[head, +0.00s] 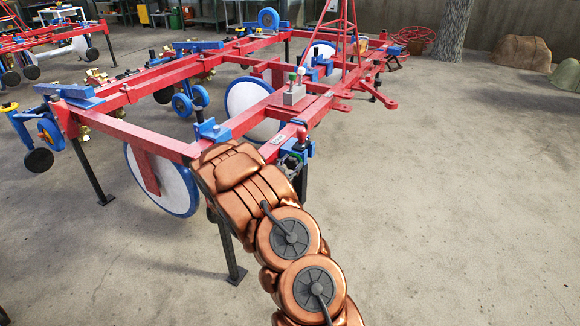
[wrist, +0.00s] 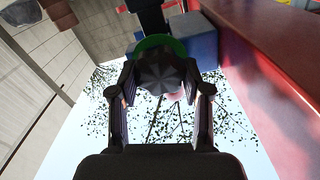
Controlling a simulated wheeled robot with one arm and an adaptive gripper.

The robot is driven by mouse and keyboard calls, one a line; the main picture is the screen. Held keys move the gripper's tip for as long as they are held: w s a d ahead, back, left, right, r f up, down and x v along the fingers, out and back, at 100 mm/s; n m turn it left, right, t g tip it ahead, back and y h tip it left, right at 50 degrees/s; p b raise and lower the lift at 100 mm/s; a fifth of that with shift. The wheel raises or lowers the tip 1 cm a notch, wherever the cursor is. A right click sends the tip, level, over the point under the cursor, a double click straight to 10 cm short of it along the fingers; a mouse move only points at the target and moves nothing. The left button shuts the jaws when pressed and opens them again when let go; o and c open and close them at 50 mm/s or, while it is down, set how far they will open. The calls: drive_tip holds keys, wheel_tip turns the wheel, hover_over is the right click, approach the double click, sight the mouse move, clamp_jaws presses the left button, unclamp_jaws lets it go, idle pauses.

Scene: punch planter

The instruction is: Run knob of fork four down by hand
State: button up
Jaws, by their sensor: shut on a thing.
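A dark ribbed knob (wrist: 162,73) with a green ring (wrist: 158,43) above it is between the two fingers of my gripper (wrist: 160,90) in the wrist view. The fingers are shut on the knob from both sides. In the head view my gripper (head: 292,164) is at the near right end of the red planter frame (head: 160,143), beside a blue fork part (head: 302,146). My arm hides much of this spot, and no fork number is readable.
A red beam (wrist: 270,75) and a blue block (wrist: 195,42) are close to the gripper on the right in the wrist view. Blue-rimmed white discs (head: 165,180) and a black support leg (head: 92,172) are below the frame. Bare floor (head: 440,210) lies to the right.

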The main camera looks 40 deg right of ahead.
drive_tip(key=shift+s+d+f+m+b, duration=0.1)
drive_tip(key=shift+m+b, duration=0.2)
drive_tip(key=shift+m, duration=0.3)
drive_tip(key=shift+s+m+b, duration=0.1)
drive_tip(key=shift+m+b, duration=0.2)
drive_tip(key=shift+m, duration=0.3)
drive_tip(key=o, duration=1.2)
drive_tip(key=shift+c, duration=0.2)
drive_tip(key=shift+a, duration=0.65)
drive_tip(key=v, duration=1)
drive_tip(key=shift+s+a, duration=0.2)
drive_tip(key=shift+a, duration=0.15)
